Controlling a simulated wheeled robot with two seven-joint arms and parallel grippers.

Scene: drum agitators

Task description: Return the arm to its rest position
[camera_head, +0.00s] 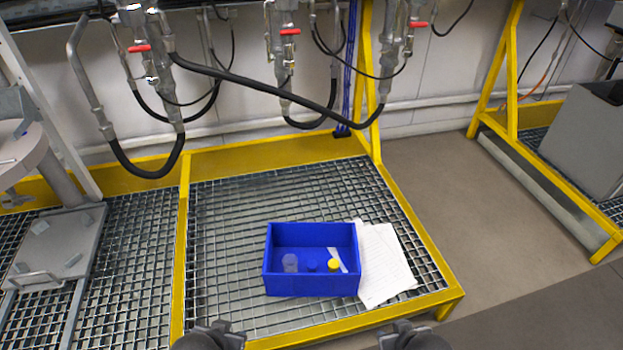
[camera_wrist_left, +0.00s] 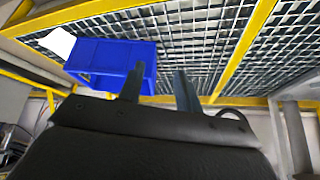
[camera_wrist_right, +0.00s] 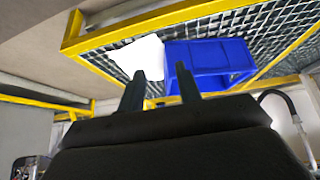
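My right gripper (camera_head: 403,331) shows at the bottom edge of the head view, to the right of centre. My left gripper (camera_head: 217,332) shows at the bottom edge, to the left of centre. In the left wrist view, the left gripper's fingers (camera_wrist_left: 157,76) stand apart with nothing between them. In the right wrist view, the right gripper's fingers (camera_wrist_right: 162,74) also stand apart and empty. Both grippers are clear of the blue bin and the grating. Most of both arms is out of view.
A blue bin (camera_head: 312,285) stands on the yellow-framed grating (camera_head: 225,230), holding a clear cup, a yellow-topped item and other small things. White paper sheets (camera_head: 385,265) lie beside it. Hoses and red-handled valves hang above. A grey scale (camera_head: 55,245) stands left.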

